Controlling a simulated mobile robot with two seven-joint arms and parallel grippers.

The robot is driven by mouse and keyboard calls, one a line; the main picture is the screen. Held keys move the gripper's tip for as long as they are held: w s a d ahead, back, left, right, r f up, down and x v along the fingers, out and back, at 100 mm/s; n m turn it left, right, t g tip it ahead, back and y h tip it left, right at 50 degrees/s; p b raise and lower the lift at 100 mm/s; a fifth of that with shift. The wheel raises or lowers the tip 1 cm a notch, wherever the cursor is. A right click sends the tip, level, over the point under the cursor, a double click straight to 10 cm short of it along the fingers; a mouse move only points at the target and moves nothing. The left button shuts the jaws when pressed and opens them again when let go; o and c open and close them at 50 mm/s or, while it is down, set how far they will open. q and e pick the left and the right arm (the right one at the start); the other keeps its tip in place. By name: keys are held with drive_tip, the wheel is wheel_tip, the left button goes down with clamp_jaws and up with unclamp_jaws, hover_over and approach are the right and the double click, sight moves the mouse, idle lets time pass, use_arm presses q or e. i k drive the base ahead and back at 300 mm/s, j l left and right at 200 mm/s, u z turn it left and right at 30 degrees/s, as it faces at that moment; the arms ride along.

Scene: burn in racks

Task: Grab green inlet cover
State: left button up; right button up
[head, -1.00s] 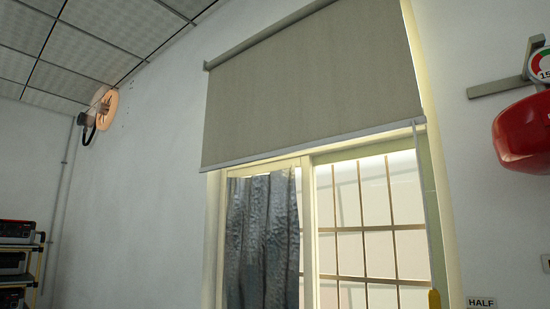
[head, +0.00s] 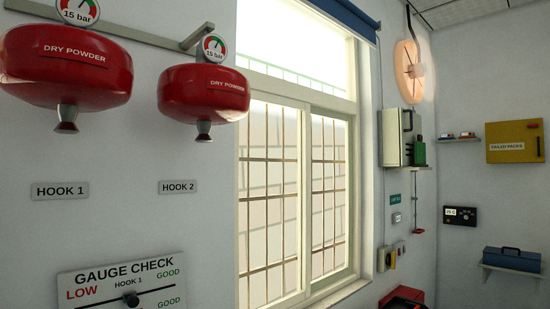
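I cannot make out a green inlet cover for certain in the head view. A round pale orange disc (head: 408,70) with a dark hub is mounted high on the wall right of the window. A green bottle-shaped object (head: 419,152) stands against a pale wall cabinet (head: 393,138) below the disc. Neither of my grippers is in view.
Two red dry powder units (head: 65,68) (head: 203,93) hang at upper left above a gauge check board (head: 125,285). A barred window (head: 290,180) fills the middle. A yellow box (head: 514,142) and a blue toolbox (head: 514,259) are at right. The floor is not visible.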

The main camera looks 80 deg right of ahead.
sight(419, 146)
drive_tip(key=k+z, duration=0.1)
drive_tip(key=z, duration=1.65)
drive_tip(key=i+j+z, duration=0.1)
drive_tip(key=z, duration=1.7)
drive_tip(key=i+l+z, duration=0.35)
drive_tip(key=i+z, duration=0.35)
drive_tip(key=i, duration=0.25)
drive_tip(key=i+l+u, duration=0.1)
drive_tip(key=i, duration=0.4)
drive_tip(key=i+l+u, duration=0.1)
drive_tip(key=i, duration=0.4)
drive_tip(key=i+l+u, duration=0.1)
drive_tip(key=i, duration=0.4)
drive_tip(key=i+l+u, duration=0.15)
drive_tip(key=u, duration=0.35)
drive_tip(key=i+l+u, duration=0.25)
drive_tip(key=u, duration=0.25)
drive_tip(key=i+l+u, duration=0.25)
drive_tip(key=u, duration=0.2)
drive_tip(key=i+l+u, duration=0.1)
drive_tip(key=l+u, duration=0.4)
drive_tip(key=i+l+u, duration=0.1)
drive_tip(key=l+u, duration=0.25)
drive_tip(key=u, duration=0.15)
